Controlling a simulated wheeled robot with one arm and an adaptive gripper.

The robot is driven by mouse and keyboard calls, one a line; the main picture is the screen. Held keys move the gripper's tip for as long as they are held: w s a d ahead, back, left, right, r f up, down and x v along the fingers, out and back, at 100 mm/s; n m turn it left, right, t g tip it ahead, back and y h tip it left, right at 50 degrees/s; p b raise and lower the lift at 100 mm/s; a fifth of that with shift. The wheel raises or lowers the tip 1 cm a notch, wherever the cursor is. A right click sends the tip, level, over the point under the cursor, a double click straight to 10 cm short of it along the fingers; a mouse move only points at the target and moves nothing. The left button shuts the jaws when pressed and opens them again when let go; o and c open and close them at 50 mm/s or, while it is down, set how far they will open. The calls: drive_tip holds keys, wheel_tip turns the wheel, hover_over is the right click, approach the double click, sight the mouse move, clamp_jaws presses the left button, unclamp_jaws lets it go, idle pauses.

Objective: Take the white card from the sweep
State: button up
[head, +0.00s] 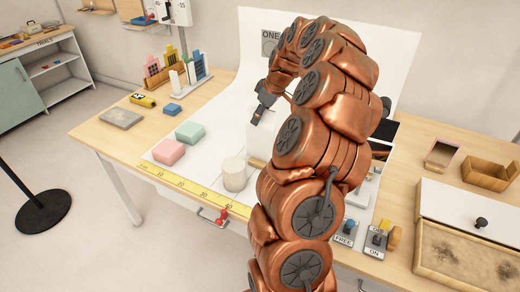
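The white sweep (207,145) covers the middle of the wooden table and curves up into a backdrop behind my arm. A pale, card-like white piece (259,143) stands on it just left of my arm; white on white, its outline is faint and my arm hides part of it. My gripper (257,116) hangs just above this piece, pointing down and left. Its fingers are small and dark here, and I cannot tell whether they are open or touch the piece.
A whitish cup (234,174), a pink block (168,152) and a green block (190,132) stand left of my gripper. A yellow ruler (185,191) runs along the front. Switches (376,239) and wooden boxes (487,174) lie to the right. My arm hides the sweep's right part.

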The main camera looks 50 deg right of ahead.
sight(260, 138)
drive_tip(key=shift+p+x, duration=0.3)
drive_tip(key=shift+x, duration=1)
clamp_jaws()
